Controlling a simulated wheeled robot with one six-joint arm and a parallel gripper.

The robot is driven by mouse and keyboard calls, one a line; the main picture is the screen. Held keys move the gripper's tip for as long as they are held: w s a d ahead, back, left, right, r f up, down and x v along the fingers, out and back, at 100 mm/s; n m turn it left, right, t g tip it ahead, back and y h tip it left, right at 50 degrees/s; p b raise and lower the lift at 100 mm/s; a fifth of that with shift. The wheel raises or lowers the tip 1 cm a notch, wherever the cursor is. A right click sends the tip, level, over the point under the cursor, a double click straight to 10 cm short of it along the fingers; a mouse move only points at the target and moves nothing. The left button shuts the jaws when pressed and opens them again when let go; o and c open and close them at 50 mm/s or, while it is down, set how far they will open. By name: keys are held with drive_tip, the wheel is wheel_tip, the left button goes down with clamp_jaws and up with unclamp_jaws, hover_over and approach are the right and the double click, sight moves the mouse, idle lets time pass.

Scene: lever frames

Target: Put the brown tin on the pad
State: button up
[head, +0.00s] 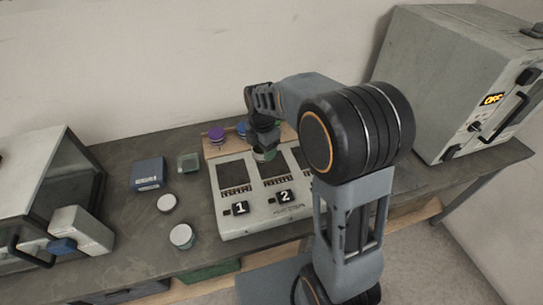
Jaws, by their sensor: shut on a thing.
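My gripper (263,143) is above the back part of the pale station and is shut on a small round tin (265,156). Only a greyish-green edge of this tin shows, and I cannot tell whether it is brown. The station has dark square pads, one over label 1 (235,175) and one over label 2 (278,163). The held tin is over the rear of the label 2 pad; I cannot tell whether it touches. A further pad is partly hidden by my arm. A tin with a brownish-pink lid (167,203) stands left of the station.
Another pale-lidded tin (182,236) stands nearer the front. A dark blue box (148,174) and a small green open dish (189,162) are behind. A purple-lidded tin (217,134) stands at the wooden rack. A grey machine (68,205) is left, a large oven-like box (440,85) right.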

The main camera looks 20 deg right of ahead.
hover_over(272, 164)
wheel_tip(272, 164, down, 5)
drive_tip(key=shift+s+a+f, duration=0.1)
drive_tip(key=shift+s+a, duration=0.05)
drive_tip(key=f, duration=0.3)
drive_tip(key=shift+d, duration=0.25)
drive_tip(key=shift+f, duration=0.35)
drive_tip(key=shift+f, duration=0.15)
drive_tip(key=o, duration=1)
drive_tip(key=shift+o, duration=0.2)
